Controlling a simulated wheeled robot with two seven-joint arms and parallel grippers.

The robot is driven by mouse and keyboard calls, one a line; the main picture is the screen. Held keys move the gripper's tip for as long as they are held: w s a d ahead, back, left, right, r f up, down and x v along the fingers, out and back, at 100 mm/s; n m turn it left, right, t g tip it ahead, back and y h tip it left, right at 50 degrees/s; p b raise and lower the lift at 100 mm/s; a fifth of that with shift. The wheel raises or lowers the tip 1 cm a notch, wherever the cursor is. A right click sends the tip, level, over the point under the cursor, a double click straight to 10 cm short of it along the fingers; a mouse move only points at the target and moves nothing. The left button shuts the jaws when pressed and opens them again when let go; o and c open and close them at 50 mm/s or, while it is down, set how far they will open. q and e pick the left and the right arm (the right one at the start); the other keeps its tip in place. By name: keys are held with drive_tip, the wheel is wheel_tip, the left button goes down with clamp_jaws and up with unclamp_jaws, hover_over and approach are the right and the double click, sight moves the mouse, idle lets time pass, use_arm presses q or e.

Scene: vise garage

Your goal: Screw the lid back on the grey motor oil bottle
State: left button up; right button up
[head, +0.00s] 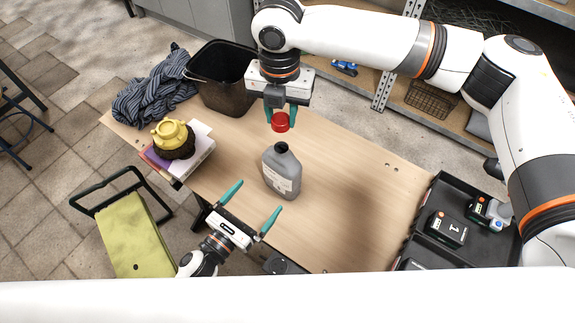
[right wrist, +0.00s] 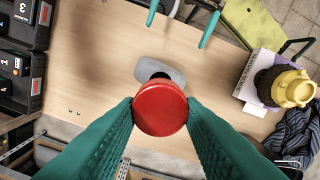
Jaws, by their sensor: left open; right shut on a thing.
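The grey motor oil bottle (head: 281,172) stands upright on the wooden workbench (head: 350,190), its dark mouth uncovered. In the right wrist view the bottle (right wrist: 158,72) is partly hidden behind the lid. The red lid (head: 280,122) is held by my right gripper (head: 281,118), above the bottle's mouth and apart from it. In the right wrist view the lid (right wrist: 160,107) sits between both green fingertips. My left gripper (head: 252,208) is open and empty, in front of the bottle near the bench's front edge, its fingers pointing toward the bottle without touching it.
A yellow object on a dark base (head: 173,138) rests on a white box and purple item (head: 196,155) at the bench's left. A black bin (head: 222,78) and striped cloth (head: 155,90) lie behind. A black tray with batteries (head: 440,250) is at right. The bench's middle right is clear.

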sight(276, 176)
drive_tip(key=shift+s+a+r, duration=0.1)
drive_tip(key=shift+s+a, duration=0.1)
drive_tip(key=shift+d, duration=0.1)
use_arm(q)
drive_tip(key=x, duration=1.1)
drive_tip(key=shift+w+d, duration=0.2)
drive_tip(key=shift+w, duration=0.15)
use_arm(e)
drive_tip(key=shift+w, duration=0.15)
use_arm(q)
drive_tip(key=c, duration=1)
drive_tip(key=shift+c, duration=0.2)
use_arm(e)
drive_tip(key=shift+f, duration=2.6)
drive_tip(key=shift+f, duration=0.1)
drive_tip(key=shift+f, duration=0.8)
drive_tip(key=shift+f, duration=0.55)
